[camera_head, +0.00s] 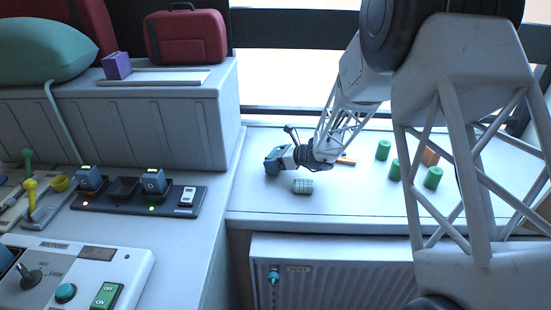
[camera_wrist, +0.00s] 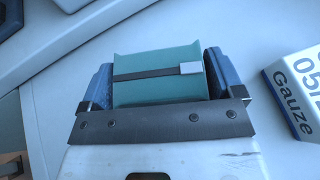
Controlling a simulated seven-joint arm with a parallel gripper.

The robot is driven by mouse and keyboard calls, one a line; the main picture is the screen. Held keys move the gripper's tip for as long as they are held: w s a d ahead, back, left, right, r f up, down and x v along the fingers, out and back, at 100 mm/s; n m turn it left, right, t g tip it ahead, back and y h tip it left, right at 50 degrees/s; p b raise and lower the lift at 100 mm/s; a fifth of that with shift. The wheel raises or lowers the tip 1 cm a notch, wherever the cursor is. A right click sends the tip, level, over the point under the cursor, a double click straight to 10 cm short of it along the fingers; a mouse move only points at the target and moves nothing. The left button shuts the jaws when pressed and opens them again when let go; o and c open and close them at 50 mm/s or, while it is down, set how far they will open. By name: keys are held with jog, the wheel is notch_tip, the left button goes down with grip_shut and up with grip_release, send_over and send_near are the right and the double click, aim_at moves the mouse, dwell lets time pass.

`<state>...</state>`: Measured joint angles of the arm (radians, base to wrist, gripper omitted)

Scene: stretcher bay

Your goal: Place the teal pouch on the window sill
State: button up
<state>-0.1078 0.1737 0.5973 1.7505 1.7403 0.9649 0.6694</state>
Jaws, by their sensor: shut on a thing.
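The teal pouch (camera_wrist: 155,60), with a dark strap and a pale buckle, sits between the two blue finger pads of my gripper (camera_wrist: 158,78) in the wrist view. The gripper is shut on it. In the head view my gripper (camera_head: 277,159) is low over the left part of the white window sill (camera_head: 335,205). The pouch is hard to make out there, mostly hidden by the fingers. I cannot tell whether the pouch touches the sill.
A gauze box (camera_wrist: 296,92) is right of the pouch. The grey cabinet (camera_head: 150,125) rises at left.

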jog(key=shift+f, duration=0.1)
jog(key=o, duration=0.8)
jog(key=shift+d, duration=0.1)
jog(key=v, duration=1.2)
jog(key=shift+r, duration=0.2)
dwell(0.3)
